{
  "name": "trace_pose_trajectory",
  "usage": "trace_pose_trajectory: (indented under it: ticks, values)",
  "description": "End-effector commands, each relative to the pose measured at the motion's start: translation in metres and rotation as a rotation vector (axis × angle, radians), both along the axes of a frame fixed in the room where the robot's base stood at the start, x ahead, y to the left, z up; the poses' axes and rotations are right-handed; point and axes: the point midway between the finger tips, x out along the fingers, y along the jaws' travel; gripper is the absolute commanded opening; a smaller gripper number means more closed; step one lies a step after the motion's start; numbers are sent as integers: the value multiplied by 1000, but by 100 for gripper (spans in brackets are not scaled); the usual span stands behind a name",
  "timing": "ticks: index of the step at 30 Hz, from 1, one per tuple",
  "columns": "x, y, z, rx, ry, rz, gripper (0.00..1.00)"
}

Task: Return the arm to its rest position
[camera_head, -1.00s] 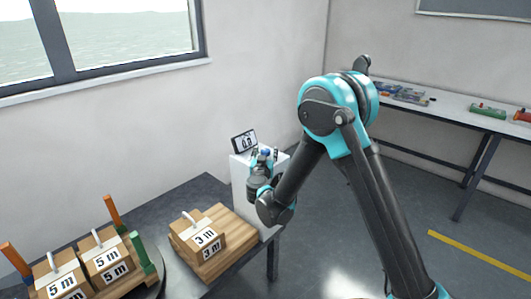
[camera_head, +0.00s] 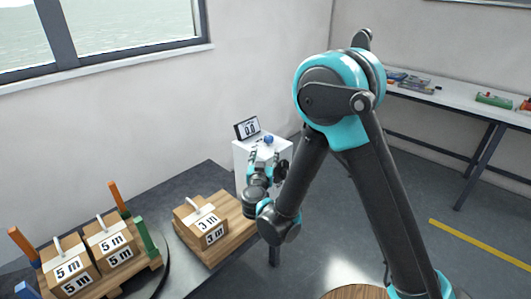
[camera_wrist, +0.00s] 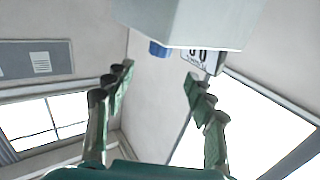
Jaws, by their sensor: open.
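My gripper (camera_head: 266,160) is in front of the white pedestal (camera_head: 243,166) in the head view, with its fingers spread. In the wrist view the two green-grey fingers (camera_wrist: 160,82) stand wide apart with nothing between them. My arm is bent, with its elbow high and its forearm reaching down to the left. A small blue object (camera_head: 268,140) sits on the pedestal top, apart from the fingers. It also shows in the wrist view (camera_wrist: 158,48), beside the pedestal's edge.
A display reading 0.0 (camera_head: 247,128) stands on the pedestal. A white bench (camera_head: 460,99) stands along the right wall. Floor between is open.

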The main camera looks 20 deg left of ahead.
Motion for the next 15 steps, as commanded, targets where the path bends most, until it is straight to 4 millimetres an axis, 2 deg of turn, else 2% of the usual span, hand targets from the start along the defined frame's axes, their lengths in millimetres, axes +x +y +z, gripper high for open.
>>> trace_pose_trajectory:
  ticks: [11, 14, 15]
  values:
    - [1, 0, 1, 1, -1, 1, 55]
    - [7, -5, 11, 12, -18, 14, 55]
    - [12, -9, 21, 24, -31, 27, 55]
